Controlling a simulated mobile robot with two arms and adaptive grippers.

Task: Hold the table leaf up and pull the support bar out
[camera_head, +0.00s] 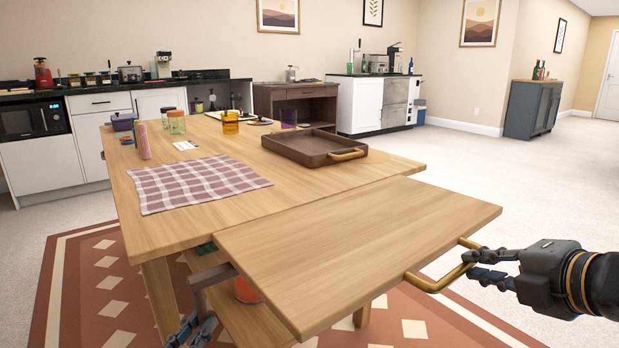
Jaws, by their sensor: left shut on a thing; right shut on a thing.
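The table leaf (355,255) is a light wood panel at the near right of the wooden table (215,228), held up roughly level with the top. My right gripper (478,267) is shut on the brass handle (430,284) at the leaf's outer edge. The support bar (212,275) is a dark brown piece showing at the leaf's left end, partly hidden under the leaf. My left gripper (192,328) is low at the bottom edge of the picture, shut on the lower part of the support bar; the grip itself is hardly visible.
On the table are a checked cloth (195,184), a brown tray (313,148) and several jars and glasses towards the back. A red object (247,291) sits below the leaf. Open floor (500,190) lies to the right.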

